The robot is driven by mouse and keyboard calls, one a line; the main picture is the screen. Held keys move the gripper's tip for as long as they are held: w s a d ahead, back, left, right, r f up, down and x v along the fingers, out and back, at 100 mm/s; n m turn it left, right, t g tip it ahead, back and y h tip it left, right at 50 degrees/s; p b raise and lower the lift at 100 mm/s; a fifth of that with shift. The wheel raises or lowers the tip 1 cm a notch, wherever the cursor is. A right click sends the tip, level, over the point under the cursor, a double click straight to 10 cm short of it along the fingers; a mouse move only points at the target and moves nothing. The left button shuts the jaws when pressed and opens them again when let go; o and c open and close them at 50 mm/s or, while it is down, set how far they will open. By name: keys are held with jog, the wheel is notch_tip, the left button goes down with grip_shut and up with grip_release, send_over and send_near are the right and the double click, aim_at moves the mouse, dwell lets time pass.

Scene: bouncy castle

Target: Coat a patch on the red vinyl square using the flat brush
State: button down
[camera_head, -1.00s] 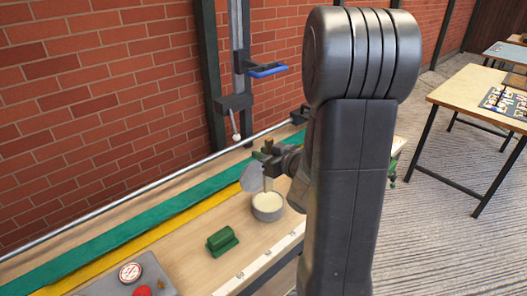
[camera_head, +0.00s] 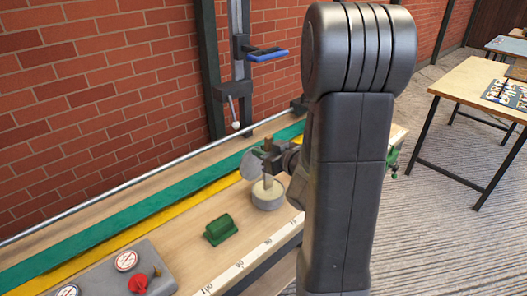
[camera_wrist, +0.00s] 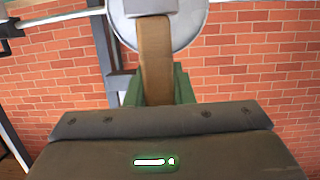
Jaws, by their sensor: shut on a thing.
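My gripper (camera_head: 268,158) is shut on the flat brush (camera_head: 268,182) above the bench. The brush's brown handle also shows in the wrist view (camera_wrist: 154,60), between green finger parts. The brush points down into a small round grey pot (camera_head: 267,203) with cream-coloured contents. Its lower end is inside the pot's rim and the bristles are hidden. I cannot make out the red vinyl square in either view; my arm covers part of the bench.
A green block (camera_head: 221,229) lies on the bench left of the pot. A grey panel with dials and a red knob (camera_head: 138,283) is at the front left. Green (camera_head: 150,203) and yellow strips run along the back. A brick wall and a metal post stand behind.

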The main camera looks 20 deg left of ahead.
jog(key=shift+f+b, duration=0.55)
jog(key=shift+f, duration=0.05)
dwell(1.5)
notch_tip(320, 180, up, 7)
jog(key=p, duration=0.5)
jog(key=shift+p, duration=0.4)
dwell(0.6)
